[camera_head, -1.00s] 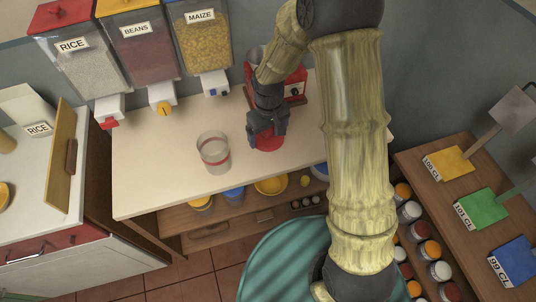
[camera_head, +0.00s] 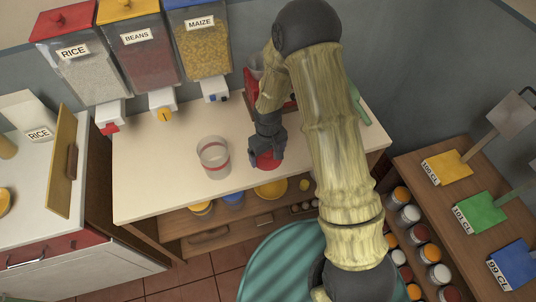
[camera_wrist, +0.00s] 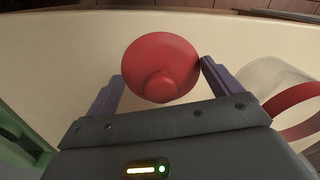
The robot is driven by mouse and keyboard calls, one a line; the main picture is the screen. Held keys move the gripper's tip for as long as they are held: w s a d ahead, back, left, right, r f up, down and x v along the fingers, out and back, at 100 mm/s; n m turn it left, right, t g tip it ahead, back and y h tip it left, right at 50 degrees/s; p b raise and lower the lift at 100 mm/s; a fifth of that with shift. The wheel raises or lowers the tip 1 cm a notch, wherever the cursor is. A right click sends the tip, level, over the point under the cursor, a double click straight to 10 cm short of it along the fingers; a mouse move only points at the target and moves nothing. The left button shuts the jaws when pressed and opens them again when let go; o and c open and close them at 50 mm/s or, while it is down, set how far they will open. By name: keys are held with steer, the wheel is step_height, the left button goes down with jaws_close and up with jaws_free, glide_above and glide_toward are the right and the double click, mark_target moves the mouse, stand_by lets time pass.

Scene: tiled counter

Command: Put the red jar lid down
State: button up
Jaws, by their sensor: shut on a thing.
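The red jar lid (camera_head: 267,161) is at my gripper (camera_head: 265,156), over the front part of the pale counter (camera_head: 160,187). In the wrist view the round lid (camera_wrist: 160,55), with its knob towards the camera, sits between the two fingers of my gripper (camera_wrist: 162,74), which is shut on it. I cannot tell whether the lid touches the counter. A clear glass jar with a red band (camera_head: 213,158) stands upright on the counter just left of my gripper. It also shows at the right of the wrist view (camera_wrist: 272,90).
Dispensers for rice (camera_head: 80,65), beans (camera_head: 140,52) and maize (camera_head: 206,47) hang along the back wall. A red machine (camera_head: 252,90) stands behind my arm. The counter left of the glass jar is clear. A shelf below holds a yellow bowl (camera_head: 271,189).

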steer(key=shift+f, duration=0.7)
steer(key=shift+s, duration=0.1)
steer(key=shift+f, duration=0.15)
steer(key=o, duration=0.7)
